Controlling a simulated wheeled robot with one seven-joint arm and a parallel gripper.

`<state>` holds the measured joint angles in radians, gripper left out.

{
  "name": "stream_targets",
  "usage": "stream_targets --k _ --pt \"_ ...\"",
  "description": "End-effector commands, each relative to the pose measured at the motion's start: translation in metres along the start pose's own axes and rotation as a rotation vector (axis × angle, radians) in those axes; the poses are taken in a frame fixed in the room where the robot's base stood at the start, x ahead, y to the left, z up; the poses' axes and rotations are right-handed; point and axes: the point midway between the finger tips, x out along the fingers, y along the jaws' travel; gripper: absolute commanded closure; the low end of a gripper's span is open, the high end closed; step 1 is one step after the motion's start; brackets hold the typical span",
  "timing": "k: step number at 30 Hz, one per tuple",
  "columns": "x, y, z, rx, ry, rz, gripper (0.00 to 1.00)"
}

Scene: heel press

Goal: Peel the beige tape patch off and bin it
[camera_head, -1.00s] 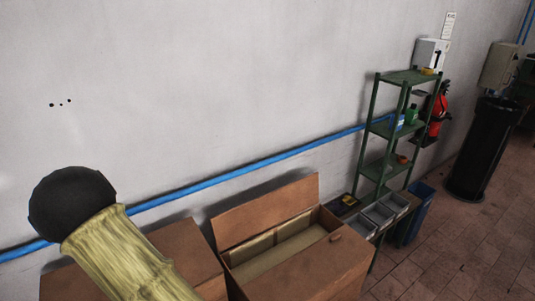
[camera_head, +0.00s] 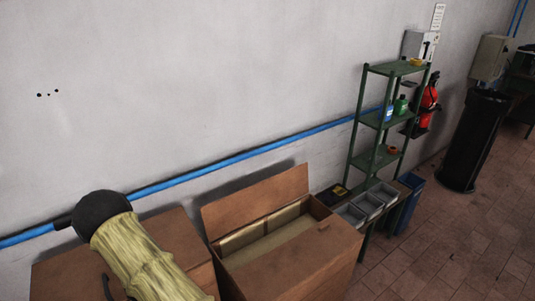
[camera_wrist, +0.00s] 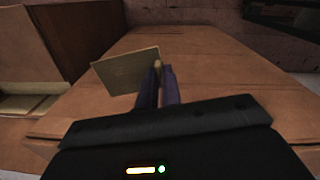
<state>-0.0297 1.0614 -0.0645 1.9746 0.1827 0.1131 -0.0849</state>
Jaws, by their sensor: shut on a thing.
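The beige tape patch (camera_wrist: 122,72) shows in the wrist view as a flat, tilted square just left of my fingertips. My gripper (camera_wrist: 160,72) is shut on its right edge, with the two dark fingers close together. Behind them is a brown box top (camera_wrist: 205,70). I cannot tell whether the patch still touches that surface. The head view shows neither my gripper nor the patch. A tall black bin (camera_head: 474,142) stands at the far right by the wall. A smaller blue bin (camera_head: 407,205) stands beside the shelf.
An open brown box (camera_head: 320,257) stands in front of the wall, beside a closed box (camera_head: 180,232). Grey trays (camera_head: 366,204) sit on a bench by a green shelf (camera_head: 384,118). A red extinguisher (camera_head: 428,103) hangs behind it. Tiled floor (camera_head: 450,245) is clear at the right.

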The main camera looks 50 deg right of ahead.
Motion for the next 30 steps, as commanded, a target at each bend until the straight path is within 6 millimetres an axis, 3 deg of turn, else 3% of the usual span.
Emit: stream_targets --k 1,6,10,14,30 --pt "0.023 -0.002 0.007 -0.014 -0.008 -0.002 1.0" --pt "0.084 -0.011 0.025 -0.068 -0.005 -0.011 1.0" --pt "0.11 -0.017 0.034 -0.092 0.001 -0.017 1.0" --pt "0.117 -0.018 0.037 -0.1 0.005 -0.019 1.0" --pt "0.117 -0.016 0.036 -0.094 0.004 -0.018 1.0"
